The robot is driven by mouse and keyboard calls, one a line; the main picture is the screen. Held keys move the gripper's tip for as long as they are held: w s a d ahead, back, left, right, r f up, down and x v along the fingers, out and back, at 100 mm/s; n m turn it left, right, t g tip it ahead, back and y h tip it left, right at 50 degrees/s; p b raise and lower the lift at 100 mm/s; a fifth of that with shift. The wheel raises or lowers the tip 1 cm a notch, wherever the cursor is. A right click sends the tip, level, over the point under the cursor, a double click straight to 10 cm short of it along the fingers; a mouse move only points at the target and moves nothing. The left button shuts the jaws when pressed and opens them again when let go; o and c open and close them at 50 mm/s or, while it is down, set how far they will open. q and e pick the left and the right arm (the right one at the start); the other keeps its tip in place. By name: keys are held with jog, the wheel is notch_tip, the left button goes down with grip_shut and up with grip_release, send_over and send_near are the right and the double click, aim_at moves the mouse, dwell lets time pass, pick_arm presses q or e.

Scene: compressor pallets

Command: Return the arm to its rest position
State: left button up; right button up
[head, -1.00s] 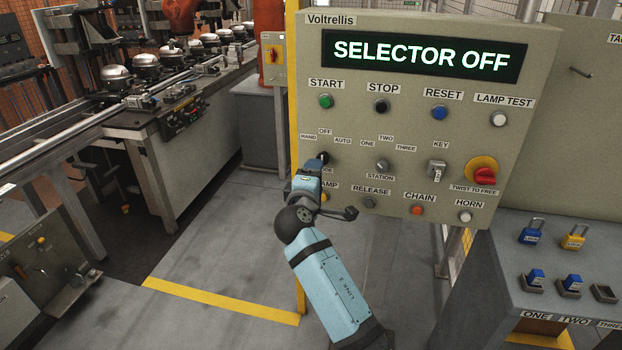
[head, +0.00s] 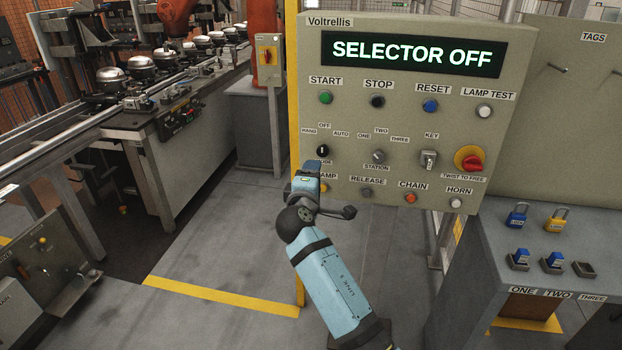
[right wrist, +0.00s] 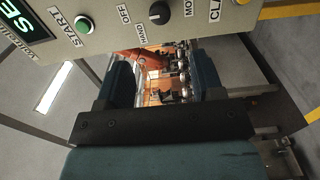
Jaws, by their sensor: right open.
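My right arm (head: 335,283) reaches up from the bottom of the head view. Its gripper (head: 312,167) is just below the mode selector knob (head: 322,151) on the control panel (head: 400,115). In the right wrist view the gripper (right wrist: 165,85) is open, its two dark fingers apart with nothing between them. The black selector knob (right wrist: 159,12) shows beyond the fingers and looks clear of them. The panel display (head: 413,54) reads SELECTOR OFF. The gripper hides part of the labels under the knob. My left gripper is not in view.
A key switch (head: 429,159) and red emergency stop (head: 470,160) are on the panel's right. Blue and yellow padlocks (head: 517,216) are on the grey cabinet at the right. A conveyor with compressors (head: 112,77) runs at the left. Floor (head: 215,240) left of the arm is clear.

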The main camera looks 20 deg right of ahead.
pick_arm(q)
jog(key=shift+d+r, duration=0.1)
pick_arm(e)
jog(key=s+a+f+m+g+y, duration=0.2)
jog(key=s+f+y, duration=0.3)
jog(key=s+f, duration=0.75)
jog(key=s+a+f+m+g+y, duration=0.1)
jog(key=s+a+f+m+y, duration=0.3)
jog(key=s+f, duration=0.9)
jog(key=s+f+m+g+y, duration=0.15)
jog(key=s+f+y, duration=0.25)
jog(key=s, duration=0.7)
pick_arm(q)
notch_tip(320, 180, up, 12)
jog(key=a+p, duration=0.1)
jog(key=p, duration=1.3)
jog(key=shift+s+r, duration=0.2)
pick_arm(e)
notch_tip(320, 180, up, 12)
jog(key=s, duration=0.1)
jog(key=shift+s+d+m, duration=0.2)
jog(key=shift+s+m, duration=0.15)
jog(key=shift+m, duration=0.1)
jog(key=shift+t, duration=0.25)
